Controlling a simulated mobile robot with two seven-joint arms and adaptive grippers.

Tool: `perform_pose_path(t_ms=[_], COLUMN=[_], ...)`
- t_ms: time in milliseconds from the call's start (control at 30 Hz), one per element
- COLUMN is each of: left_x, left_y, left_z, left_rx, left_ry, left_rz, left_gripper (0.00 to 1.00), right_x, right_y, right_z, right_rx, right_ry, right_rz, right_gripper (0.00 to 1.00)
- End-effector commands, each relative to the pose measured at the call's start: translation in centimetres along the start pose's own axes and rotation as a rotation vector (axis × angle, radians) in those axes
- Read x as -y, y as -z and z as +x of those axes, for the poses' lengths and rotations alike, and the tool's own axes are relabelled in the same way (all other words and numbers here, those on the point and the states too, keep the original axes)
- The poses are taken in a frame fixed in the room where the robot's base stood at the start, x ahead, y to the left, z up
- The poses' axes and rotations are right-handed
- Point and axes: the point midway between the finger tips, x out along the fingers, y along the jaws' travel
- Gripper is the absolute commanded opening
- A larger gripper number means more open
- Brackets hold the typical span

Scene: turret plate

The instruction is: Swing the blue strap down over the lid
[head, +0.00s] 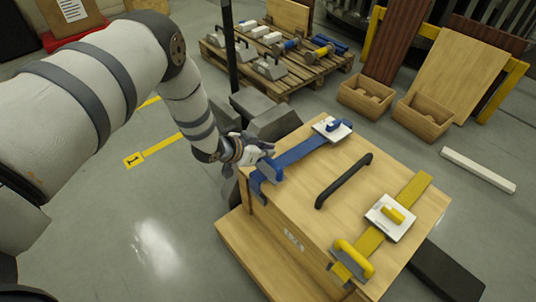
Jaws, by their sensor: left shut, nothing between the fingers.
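A wooden crate with a flat lid (325,168) stands in the middle right. The blue strap (301,153) runs across the left part of the lid, from a white plate with a blue knob (332,128) at the back to the near left edge. A blue handle or buckle (268,171) sits at that edge, with blue parts hanging just over the side. My left gripper (266,153) is shut and empty, right beside the strap's near end. I cannot tell whether it touches the strap. My right gripper is not in view.
A yellow strap (402,207) with a white plate and yellow handle (354,259) crosses the lid's right part. A black bar handle (343,181) rises mid-lid. Grey blocks (272,122) stand behind the crate. A loaded pallet (283,75) and wooden bins (421,118) are farther back.

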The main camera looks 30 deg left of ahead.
Motion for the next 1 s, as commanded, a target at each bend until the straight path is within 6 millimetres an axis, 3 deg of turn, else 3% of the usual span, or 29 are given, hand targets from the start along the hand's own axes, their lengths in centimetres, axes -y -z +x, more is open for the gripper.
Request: perform_pose_path(t_ms=[467,567,833,1000], left_x=[0.0,-0.1,-0.2,-0.1], left_y=[-0.7,-1.6,-6.6,-6.7], left_z=[0.6,0.9,2.8,2.8], left_rx=[0.0,0.004,0.008,0.001], left_ry=[0.0,-0.001,-0.002,0.0], left_rz=[0.0,-0.001,-0.002,0.0], left_gripper=[0.0,0.0,0.0,0.0], right_x=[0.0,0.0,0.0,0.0], right_y=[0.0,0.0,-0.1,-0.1], right_z=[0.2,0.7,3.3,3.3], right_rx=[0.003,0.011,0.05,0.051], right_ry=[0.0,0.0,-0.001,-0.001], right_rz=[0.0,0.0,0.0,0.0], right_gripper=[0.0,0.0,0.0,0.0])
